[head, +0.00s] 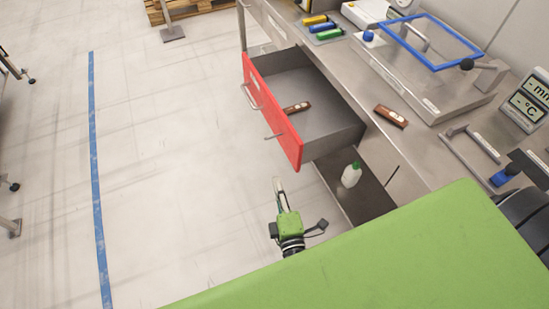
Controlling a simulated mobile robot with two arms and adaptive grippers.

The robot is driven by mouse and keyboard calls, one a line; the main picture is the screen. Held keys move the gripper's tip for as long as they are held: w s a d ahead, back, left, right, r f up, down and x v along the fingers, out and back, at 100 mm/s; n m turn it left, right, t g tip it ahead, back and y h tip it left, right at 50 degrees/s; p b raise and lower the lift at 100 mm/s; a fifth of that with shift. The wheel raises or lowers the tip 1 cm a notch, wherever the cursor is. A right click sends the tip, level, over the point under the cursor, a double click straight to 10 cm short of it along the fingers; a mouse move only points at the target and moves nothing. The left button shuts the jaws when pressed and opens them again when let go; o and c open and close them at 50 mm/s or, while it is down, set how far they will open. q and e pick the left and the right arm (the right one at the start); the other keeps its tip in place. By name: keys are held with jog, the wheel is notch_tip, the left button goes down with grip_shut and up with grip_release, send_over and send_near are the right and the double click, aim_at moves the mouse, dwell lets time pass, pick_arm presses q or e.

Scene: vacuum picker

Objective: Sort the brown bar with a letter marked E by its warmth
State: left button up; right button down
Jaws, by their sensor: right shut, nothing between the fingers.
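One brown bar (297,108) lies inside the open drawer with the red front (270,112). Another brown bar (391,116) lies on the grey worktop to the right of the drawer. Each bar has a small light label, but its letter is too small to read. My right gripper (278,184) is shut and empty. It is in front of the drawer and below it in the picture, apart from both bars. My left gripper is not in view.
Display panels (528,107) marked mm and °C stand at the right. A device with a blue-framed lid (430,41) stands on the worktop (365,88). A white bottle with a green cap (351,175) stands below the drawer. The floor at left is mostly clear.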

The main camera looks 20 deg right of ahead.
jog(key=r, duration=0.1)
send_over(284, 150)
jog(key=s+a, duration=0.3)
jog(key=s, duration=0.1)
jog(key=shift+s+d+h, duration=0.15)
jog(key=shift+d+h, duration=0.25)
jog(key=shift+d, duration=0.15)
